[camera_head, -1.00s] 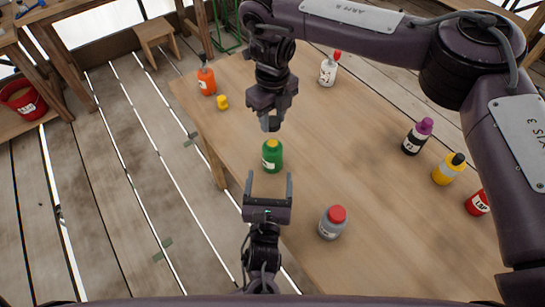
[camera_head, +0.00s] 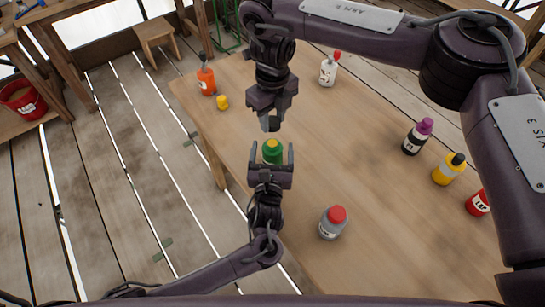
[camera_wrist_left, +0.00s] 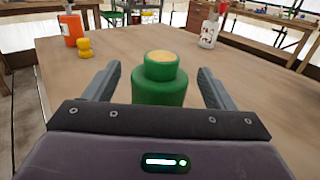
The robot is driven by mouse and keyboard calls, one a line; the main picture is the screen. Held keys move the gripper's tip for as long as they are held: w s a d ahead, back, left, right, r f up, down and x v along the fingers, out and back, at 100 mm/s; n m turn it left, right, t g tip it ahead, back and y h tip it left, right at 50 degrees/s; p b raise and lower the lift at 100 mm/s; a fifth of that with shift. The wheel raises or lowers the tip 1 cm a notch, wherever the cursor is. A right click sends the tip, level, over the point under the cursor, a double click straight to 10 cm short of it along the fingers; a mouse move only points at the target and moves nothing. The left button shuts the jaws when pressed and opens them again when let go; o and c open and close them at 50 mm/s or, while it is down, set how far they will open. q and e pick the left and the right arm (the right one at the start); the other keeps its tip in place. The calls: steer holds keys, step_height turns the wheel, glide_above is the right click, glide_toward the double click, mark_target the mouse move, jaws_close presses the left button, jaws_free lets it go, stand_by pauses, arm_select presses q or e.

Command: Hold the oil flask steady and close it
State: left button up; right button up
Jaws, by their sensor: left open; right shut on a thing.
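The green flask (camera_head: 272,152) stands upright on the table, with a label seen earlier now hidden by my left gripper. It also shows in the left wrist view (camera_wrist_left: 159,88), with a tan top and no cap on it. My left gripper (camera_head: 271,147) is open, its fingers reaching along both sides of the flask, with gaps visible in the wrist view. My right gripper (camera_head: 270,124) is shut above and just beyond the flask. What it holds is mostly hidden; only a dark grey shape shows at its tips.
On the wooden table (camera_head: 340,140) stand an orange bottle (camera_head: 206,80), a small yellow piece (camera_head: 222,102), a white bottle (camera_head: 328,72), a purple-capped black bottle (camera_head: 412,143), a yellow bottle (camera_head: 444,174), a red bottle (camera_head: 477,204) and a red-capped grey bottle (camera_head: 331,226). The table between is clear.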

mark_target(272, 143)
arm_select(q)
steer(key=shift+w+d, duration=0.1)
steer(key=shift+w, duration=1.25)
steer(key=c, duration=1.4)
steer(key=shift+c, duration=0.3)
arm_select(e)
steer(key=shift+f, duration=2.45)
